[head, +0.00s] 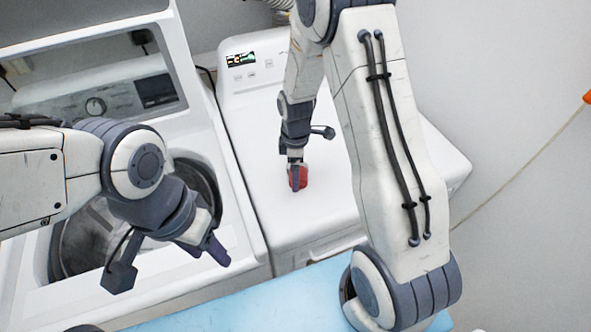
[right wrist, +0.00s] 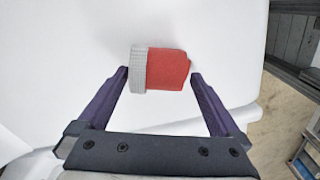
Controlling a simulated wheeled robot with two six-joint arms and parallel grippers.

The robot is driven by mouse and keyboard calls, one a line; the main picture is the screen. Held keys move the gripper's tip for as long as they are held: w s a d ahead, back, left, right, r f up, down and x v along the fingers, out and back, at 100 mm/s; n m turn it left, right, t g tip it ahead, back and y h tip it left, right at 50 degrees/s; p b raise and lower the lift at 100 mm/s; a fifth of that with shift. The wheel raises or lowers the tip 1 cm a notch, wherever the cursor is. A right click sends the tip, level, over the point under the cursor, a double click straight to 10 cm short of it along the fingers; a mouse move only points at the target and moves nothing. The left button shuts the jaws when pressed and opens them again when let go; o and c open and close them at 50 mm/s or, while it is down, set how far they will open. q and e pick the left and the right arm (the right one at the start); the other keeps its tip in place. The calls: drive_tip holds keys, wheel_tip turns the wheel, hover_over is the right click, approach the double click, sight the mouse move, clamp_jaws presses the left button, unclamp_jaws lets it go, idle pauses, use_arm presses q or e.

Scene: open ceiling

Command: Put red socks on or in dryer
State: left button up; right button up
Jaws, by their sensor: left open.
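The red socks (head: 302,178) are a small bundle on the white top of the dryer (head: 335,215) in the head view. In the right wrist view the bundle (right wrist: 168,70) shows a pale grey cuff on its left. My right gripper (head: 296,178) points down at the bundle. Its two fingers stand apart, one on each side of the bundle, with their tips very close to it; firm contact cannot be made out. My left gripper (head: 212,245) is open and empty over the front edge of the washer, left of the dryer.
A top-loading washer (head: 245,262) with its lid (head: 100,20) raised and its drum (head: 90,240) exposed stands left of the dryer. The dryer's control panel (head: 245,65) rises at its back. A light blue surface (head: 290,300) lies in front. The dryer top around the socks is clear.

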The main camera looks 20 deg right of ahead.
drive_tip(key=shift+r, duration=0.15)
drive_tip(key=shift+r, duration=0.2)
wheel_tip(320, 180, up, 11)
drive_tip(key=b, duration=0.3)
drive_tip(key=s+a+r+m, duration=0.3)
drive_tip(key=s+a+r, duration=0.1)
drive_tip(key=s+a, duration=0.65)
drive_tip(key=s+a+m+y, duration=0.1)
drive_tip(key=s+a+m, duration=0.2)
drive_tip(key=s, duration=1)
drive_tip(key=shift+s+r+m, duration=0.2)
drive_tip(key=shift+r+m, duration=0.05)
drive_tip(key=shift+m, duration=0.05)
